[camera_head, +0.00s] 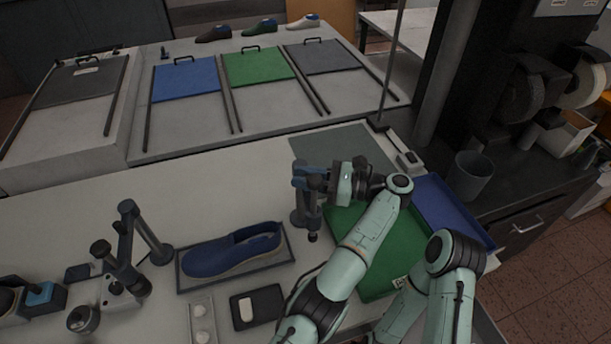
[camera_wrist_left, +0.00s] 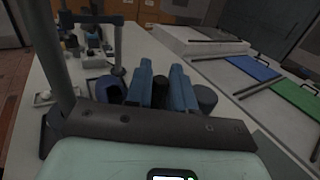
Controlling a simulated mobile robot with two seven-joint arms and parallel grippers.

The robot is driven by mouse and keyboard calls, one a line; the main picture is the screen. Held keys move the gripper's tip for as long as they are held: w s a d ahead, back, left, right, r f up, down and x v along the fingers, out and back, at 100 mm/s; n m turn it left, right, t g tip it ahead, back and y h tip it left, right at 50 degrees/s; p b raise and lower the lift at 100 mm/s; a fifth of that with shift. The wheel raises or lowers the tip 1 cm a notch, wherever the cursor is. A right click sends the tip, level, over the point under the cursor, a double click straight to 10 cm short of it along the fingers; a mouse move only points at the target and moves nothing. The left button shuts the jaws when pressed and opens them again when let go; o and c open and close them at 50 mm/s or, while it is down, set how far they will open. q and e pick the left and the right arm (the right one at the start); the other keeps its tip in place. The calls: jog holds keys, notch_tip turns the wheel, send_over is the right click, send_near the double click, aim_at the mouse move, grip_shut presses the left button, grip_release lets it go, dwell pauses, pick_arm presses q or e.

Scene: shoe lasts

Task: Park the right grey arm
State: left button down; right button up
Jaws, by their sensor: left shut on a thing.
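The right grey arm (camera_head: 299,206), a blue-grey jointed post with a dark tip hanging down, stands right of the blue shoe (camera_head: 232,252). My left gripper (camera_head: 324,184) is at its upper part, shut on it, and covers some of it. In the left wrist view the two blue fingers of my left gripper (camera_wrist_left: 161,76) have a dark knob between them; the exact contact is hard to make out. The left grey arm (camera_head: 128,235) stands left of the shoe, bent at its top joint. My right gripper is outside both views.
The shoe lies on a shallow tray (camera_head: 285,260). A green mat (camera_head: 395,255) and blue bin (camera_head: 455,212) lie right, partly behind my arm. A black dish (camera_head: 256,306) and pale strip (camera_head: 202,322) sit in front.

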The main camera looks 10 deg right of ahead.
pick_arm(q)
jog(key=shift+r, duration=0.1)
jog(key=c, duration=1.1)
grip_release()
